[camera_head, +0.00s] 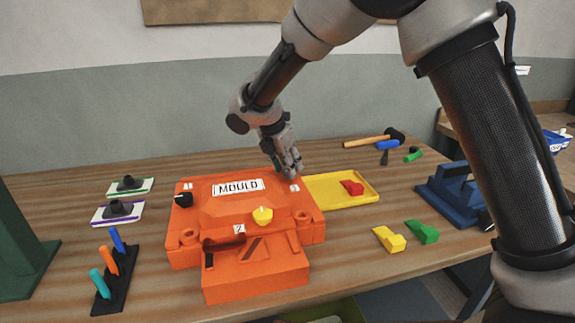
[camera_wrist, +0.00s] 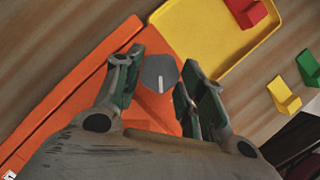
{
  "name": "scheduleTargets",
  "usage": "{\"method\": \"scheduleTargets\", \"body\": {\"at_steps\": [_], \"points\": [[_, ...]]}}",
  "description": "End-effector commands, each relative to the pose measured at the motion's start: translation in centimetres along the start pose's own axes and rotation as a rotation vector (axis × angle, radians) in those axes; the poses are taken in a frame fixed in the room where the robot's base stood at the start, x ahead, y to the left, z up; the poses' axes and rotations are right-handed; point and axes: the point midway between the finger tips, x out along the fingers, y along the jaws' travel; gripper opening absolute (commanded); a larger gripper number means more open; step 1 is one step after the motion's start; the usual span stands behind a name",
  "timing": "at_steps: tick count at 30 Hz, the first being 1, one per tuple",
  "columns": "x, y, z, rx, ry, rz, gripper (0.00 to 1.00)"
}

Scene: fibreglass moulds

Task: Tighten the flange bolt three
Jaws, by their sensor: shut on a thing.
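The orange mould (camera_head: 215,265) marked MOULD sits on the wooden table. My gripper (camera_head: 289,170) is down at the mould's back right corner, by a small label (camera_head: 295,188) too small to read. In the wrist view, my gripper (camera_wrist: 162,68) has its fingers either side of a dark grey knob (camera_wrist: 157,68) with a white line, shut on it. The head view hides this knob behind the fingers.
A yellow tray (camera_head: 330,200) with a red block (camera_head: 352,188) adjoins the mould's right side. Yellow (camera_head: 388,239) and green (camera_head: 422,232) blocks lie front right, near a blue fixture (camera_head: 450,195). A pen rack (camera_head: 113,290) stands front left. A hammer (camera_head: 368,140) lies behind.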

Motion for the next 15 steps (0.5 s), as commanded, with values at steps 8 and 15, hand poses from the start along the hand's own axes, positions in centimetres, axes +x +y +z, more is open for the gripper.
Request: {"method": "scheduleTargets", "body": {"at_steps": [8,15], "points": [[0.08,0.32,0.02,0.241,0.0,-0.101,0.16],[0.13,0.51,0.08,0.446,0.0,-0.187,0.16]]}}
